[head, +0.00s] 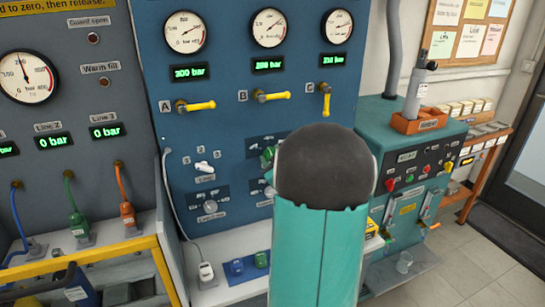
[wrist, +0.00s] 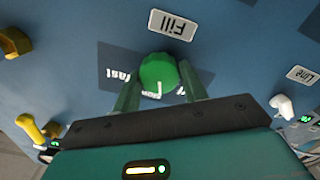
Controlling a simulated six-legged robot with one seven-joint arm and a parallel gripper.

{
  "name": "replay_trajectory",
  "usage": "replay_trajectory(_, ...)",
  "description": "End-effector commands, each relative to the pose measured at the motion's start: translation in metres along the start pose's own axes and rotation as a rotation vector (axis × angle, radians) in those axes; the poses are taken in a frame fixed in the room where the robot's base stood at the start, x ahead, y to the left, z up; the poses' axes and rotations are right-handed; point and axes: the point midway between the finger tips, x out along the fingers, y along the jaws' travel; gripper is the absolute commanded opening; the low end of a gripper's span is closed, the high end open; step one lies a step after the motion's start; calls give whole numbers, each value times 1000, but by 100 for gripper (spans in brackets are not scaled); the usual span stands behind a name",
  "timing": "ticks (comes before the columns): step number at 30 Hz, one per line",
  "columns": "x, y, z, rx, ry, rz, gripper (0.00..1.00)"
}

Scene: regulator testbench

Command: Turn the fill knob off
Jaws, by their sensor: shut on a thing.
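The green fill knob (wrist: 158,74) sits on the blue panel, by an upside-down "Fill" label (wrist: 172,25) in the wrist view. My gripper (wrist: 160,80) has one finger on each side of the knob and is shut on it. A pale pointer mark shows on the knob's lower part. The dark plate behind it reads "fast" to the left; its other markings are mostly hidden by the knob and fingers.
Yellow valve handles A (head: 195,105), B (head: 272,96) and C (head: 326,100) stick out above. The white line selector (head: 203,167) is to the left in the head view. A teal machine (head: 400,130) stands to the right, with open floor beyond.

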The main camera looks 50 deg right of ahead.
Motion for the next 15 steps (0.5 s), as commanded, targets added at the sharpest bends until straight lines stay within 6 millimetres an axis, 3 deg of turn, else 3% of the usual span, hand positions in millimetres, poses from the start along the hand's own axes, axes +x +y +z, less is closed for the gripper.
replay_trajectory(15,1,-3,-1,-478,3,-1,20)
